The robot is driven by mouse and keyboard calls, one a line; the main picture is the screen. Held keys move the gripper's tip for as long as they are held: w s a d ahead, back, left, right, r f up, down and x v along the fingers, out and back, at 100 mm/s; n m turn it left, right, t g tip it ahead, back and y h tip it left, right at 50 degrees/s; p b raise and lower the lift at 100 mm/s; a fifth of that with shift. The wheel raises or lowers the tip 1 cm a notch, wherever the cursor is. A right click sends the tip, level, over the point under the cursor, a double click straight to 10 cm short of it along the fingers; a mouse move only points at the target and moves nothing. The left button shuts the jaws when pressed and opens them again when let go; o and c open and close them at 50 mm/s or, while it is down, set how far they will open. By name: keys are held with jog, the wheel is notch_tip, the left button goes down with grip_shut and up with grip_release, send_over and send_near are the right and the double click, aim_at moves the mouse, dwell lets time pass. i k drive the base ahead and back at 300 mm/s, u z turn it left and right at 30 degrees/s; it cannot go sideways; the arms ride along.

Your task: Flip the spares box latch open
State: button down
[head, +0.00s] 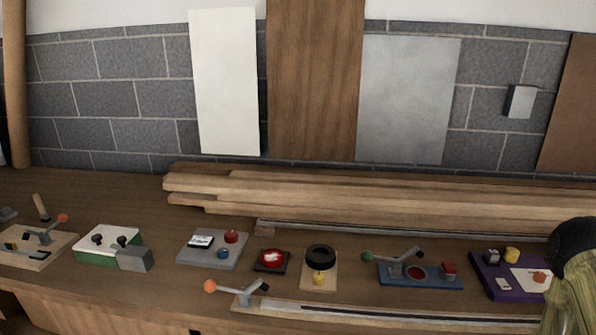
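A green box with a white top (108,243) stands on the left of the wooden bench. It has two small dark knobs on top and a grey block (135,259) at its front right corner. No label can be read, so I cannot tell for sure that it is the spares box. No part can be clearly made out as its latch, and whether one is open or shut cannot be told. My gripper is not in view.
Left of the box is a wooden board (35,252) with an orange-knobbed lever. To its right are a grey panel (212,249), a blue lever board (420,275) and a purple board (508,276). Planks (380,200) lie behind. A dark rounded thing (574,245) rises at the right edge.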

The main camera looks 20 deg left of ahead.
aim_at(121, 240)
jog(key=u, duration=0.7)
jog(key=k, duration=0.4)
jog(key=u, duration=1.6)
